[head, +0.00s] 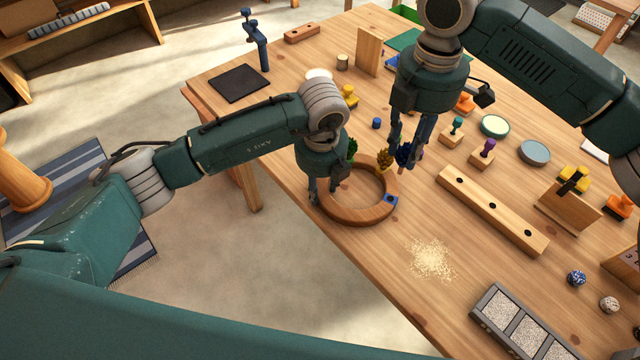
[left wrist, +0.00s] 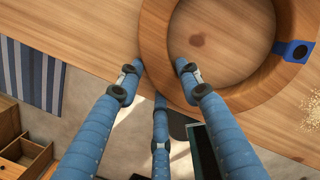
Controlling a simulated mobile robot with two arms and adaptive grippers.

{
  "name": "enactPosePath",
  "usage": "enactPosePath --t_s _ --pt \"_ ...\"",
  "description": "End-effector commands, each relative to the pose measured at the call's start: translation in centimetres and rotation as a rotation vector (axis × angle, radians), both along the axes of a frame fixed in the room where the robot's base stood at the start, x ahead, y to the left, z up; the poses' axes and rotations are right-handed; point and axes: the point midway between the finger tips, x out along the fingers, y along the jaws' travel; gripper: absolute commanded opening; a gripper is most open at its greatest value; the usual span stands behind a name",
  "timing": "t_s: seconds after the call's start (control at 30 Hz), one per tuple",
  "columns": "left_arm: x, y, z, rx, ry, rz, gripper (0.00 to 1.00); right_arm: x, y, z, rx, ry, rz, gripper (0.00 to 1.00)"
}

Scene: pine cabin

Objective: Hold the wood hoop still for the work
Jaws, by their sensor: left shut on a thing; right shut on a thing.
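The wood hoop (head: 345,213) lies flat near the table's left edge; its ring also fills the upper part of the left wrist view (left wrist: 225,95). My left gripper (head: 322,192) is shut across the hoop's left side, with fingers on both sides of the ring in the left wrist view (left wrist: 158,80). Green (head: 352,146) and yellow (head: 385,159) cone-like pieces stand at the hoop's far side. My right gripper (head: 408,150) is shut on a dark blue cone-like piece (head: 404,155) beside the yellow one; its fingers partly hide it. A blue block (head: 391,200) with a hole sits on the hoop's right side.
A pale heap of shavings (head: 431,258) lies in front of the hoop. A long wooden block with holes (head: 492,211) and stamps lie to the right. A grey tray (head: 522,325) is at the front. A clamp (head: 256,40) and dark mat (head: 239,84) are at the far left.

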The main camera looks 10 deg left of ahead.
Motion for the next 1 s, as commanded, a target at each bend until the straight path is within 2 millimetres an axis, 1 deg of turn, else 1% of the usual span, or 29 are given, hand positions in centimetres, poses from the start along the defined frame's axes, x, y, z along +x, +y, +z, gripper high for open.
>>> enactPosePath --t_s 0.27,0.37,0.5,0.57,0.87,1.0 --pt "0.1 0.1 0.0 0.001 -0.002 0.002 0.0 0.0 0.0 -0.1 0.0 0.0 -0.001 0.0" --pt "0.1 0.1 0.0 0.001 -0.002 0.002 0.0 0.0 0.0 -1.1 0.001 0.004 -0.012 0.0" --pt "0.1 0.1 0.0 0.0 -0.002 0.002 0.0 0.0 0.1 -3.5 0.006 0.006 -0.041 0.0" --pt "0.1 0.1 0.0 0.0 -0.002 0.001 0.0 0.0 0.1 -4.1 0.008 0.004 -0.049 0.0" --pt "0.1 0.0 0.0 0.001 -0.002 0.001 0.0 0.1 0.1 -4.1 0.009 0.004 -0.048 0.0" --pt "0.0 0.0 0.0 0.001 -0.001 0.001 0.0 0.0 0.1 -4.9 0.009 0.005 -0.047 0.0"
